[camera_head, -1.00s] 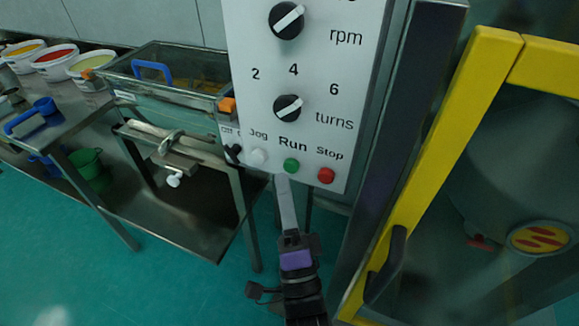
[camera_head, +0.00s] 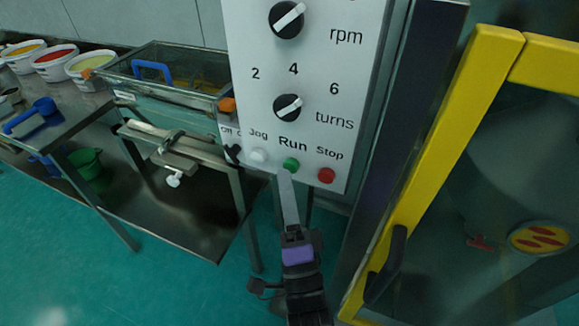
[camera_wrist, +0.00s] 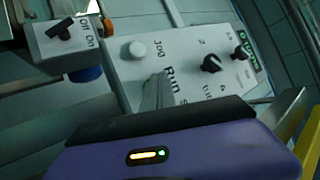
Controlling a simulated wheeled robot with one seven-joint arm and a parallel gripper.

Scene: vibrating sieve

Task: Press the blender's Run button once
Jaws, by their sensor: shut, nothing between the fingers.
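The green Run button (camera_head: 291,164) sits on the white control panel (camera_head: 262,100), between the white Jog button (camera_head: 258,155) and the red Stop button (camera_head: 326,175). My gripper (camera_head: 285,174) is shut and empty. Its fingertips are at the lower edge of the Run button and overlap it slightly in the head view; I cannot tell whether they touch it. In the wrist view the fingers (camera_wrist: 157,92) stand in front of the panel beside the word Run, and the green button is hidden behind them.
Rpm (camera_head: 287,20) and turns (camera_head: 288,108) knobs are above the buttons. An Off/On switch box (camera_wrist: 62,42) stands beside the panel. A yellow-framed guard (camera_head: 430,170) is on the right, a steel table (camera_head: 180,222) on the left.

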